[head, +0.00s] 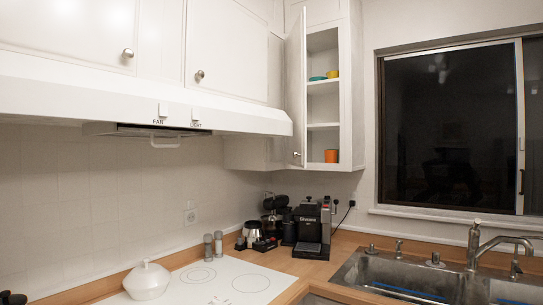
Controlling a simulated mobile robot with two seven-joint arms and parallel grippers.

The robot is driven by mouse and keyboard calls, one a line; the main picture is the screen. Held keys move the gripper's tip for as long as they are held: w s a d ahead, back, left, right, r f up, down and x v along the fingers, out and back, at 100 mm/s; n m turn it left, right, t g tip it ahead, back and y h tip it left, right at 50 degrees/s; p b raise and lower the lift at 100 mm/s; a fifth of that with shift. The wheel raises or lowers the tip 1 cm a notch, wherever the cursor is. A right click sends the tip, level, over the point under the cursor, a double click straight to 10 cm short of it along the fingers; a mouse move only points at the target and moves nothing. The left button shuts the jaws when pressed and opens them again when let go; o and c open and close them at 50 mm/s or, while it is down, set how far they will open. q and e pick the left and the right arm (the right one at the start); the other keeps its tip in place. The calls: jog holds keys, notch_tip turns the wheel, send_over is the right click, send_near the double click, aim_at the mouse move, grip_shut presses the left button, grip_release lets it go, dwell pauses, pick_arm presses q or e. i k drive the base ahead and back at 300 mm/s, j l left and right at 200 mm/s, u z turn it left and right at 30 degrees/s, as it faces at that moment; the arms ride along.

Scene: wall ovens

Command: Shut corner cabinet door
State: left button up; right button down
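The corner cabinet (345,90) hangs on the wall between the range hood and the window. Its white door (296,75) stands open, swung out to the left and seen at a steep angle. A small round knob (297,154) is near the door's lower edge. The open front shows shelves with a teal dish (317,78), a yellow dish (333,74) and an orange cup (331,156). Neither gripper can be made out in the head view, and nothing is seen touching the door.
The range hood (150,105) juts out left of the door. Below are a coffee machine (311,228), shakers (213,245), a white lidded pot (147,280) on the cooktop (225,280), and a sink with a faucet (475,240). A dark object (12,298) at bottom left is unclear.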

aim_at(296, 50)
jog(key=u, duration=1.35)
jog(key=l+u, duration=0.5)
jog(key=u, duration=0.2)
jog(key=l, duration=2.7)
jog(key=z, duration=0.5)
jog(key=l+u, duration=0.5)
jog(key=i+l, duration=0.05)
